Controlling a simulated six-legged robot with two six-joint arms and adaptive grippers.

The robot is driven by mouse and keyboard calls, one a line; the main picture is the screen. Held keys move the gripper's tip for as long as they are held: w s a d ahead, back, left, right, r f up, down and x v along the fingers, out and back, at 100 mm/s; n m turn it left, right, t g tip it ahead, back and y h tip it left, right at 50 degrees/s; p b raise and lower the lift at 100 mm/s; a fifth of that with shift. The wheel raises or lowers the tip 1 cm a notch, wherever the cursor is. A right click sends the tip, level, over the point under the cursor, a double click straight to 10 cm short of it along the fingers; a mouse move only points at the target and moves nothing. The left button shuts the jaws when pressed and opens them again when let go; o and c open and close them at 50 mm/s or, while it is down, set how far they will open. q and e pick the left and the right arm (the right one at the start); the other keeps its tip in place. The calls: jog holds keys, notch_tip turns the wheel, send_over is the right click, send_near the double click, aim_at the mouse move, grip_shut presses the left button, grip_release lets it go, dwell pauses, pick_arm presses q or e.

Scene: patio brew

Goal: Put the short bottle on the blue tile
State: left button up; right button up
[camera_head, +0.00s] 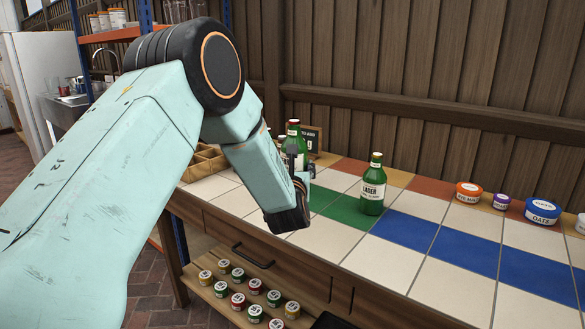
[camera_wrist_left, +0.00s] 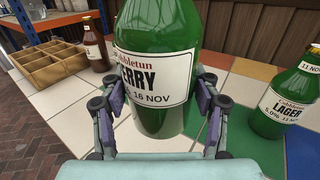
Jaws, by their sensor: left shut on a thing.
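My left gripper (camera_head: 298,200) is shut on a green bottle with a red cap (camera_head: 293,140), upright at the left part of the tiled counter. In the left wrist view the fingers (camera_wrist_left: 158,112) press either side of this bottle (camera_wrist_left: 160,35), whose label partly reads "ERRY". Its base is over or on a white tile; I cannot tell if it touches. A second green bottle, labelled Lager (camera_head: 373,190), stands upright on a green tile (camera_head: 340,211), to the right. The blue tile (camera_head: 404,230) lies just right of that, in a row with more blue tiles.
A wooden divided crate (camera_wrist_left: 50,66) and a brown bottle (camera_wrist_left: 96,48) are at the left of the counter. Lidded tubs, one orange (camera_head: 468,190) and one blue (camera_head: 542,210), stand at the back right. The front white tiles are clear. Small jars fill a shelf below.

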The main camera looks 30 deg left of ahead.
aim_at(306, 163)
pick_arm(q)
jog(key=shift+r, duration=0.35)
jog(key=d+h, duration=0.1)
jog(key=d+m+t+h, duration=0.1)
jog(key=s+d+r+m, duration=0.1)
jog(key=shift+d+r+h, duration=0.1)
jog(key=shift+d+h, duration=0.25)
jog(key=shift+h, duration=0.05)
jog(key=s+d+f+m+h, duration=0.5)
jog(key=s+d+f+h, duration=0.2)
jog(key=s+d, duration=0.3)
jog(key=s+d+f+m+h, duration=0.4)
jog(key=s+d+f+h, duration=0.3)
jog(key=s+d, duration=0.3)
jog(key=shift+s+f+m+g+h, duration=0.25)
jog(key=shift+s+m+g+h, duration=0.2)
jog(key=shift+s, duration=1.85)
